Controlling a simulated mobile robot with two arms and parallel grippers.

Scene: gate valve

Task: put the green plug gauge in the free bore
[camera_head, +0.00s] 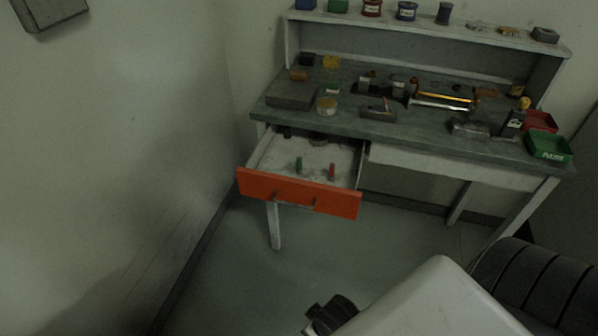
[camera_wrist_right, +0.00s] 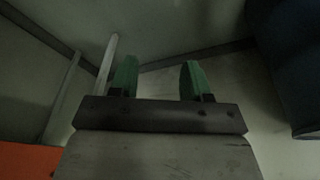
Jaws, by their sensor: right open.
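A small green upright piece (camera_head: 299,164), which looks like the green plug gauge, stands in the open drawer (camera_head: 255,192) of the workbench. A similar red piece (camera_head: 332,171) stands to its right. On the bench top a small grey block (camera_head: 378,112) has a reddish piece on it; I cannot make out a free bore. In the right wrist view my right gripper (camera_wrist_right: 157,68) has its two green fingers apart with nothing between them. It is away from the drawer, over the floor. My left gripper is not in view.
The orange-fronted drawer juts out from the bench (camera_head: 425,132). Floor before the drawer is clear.

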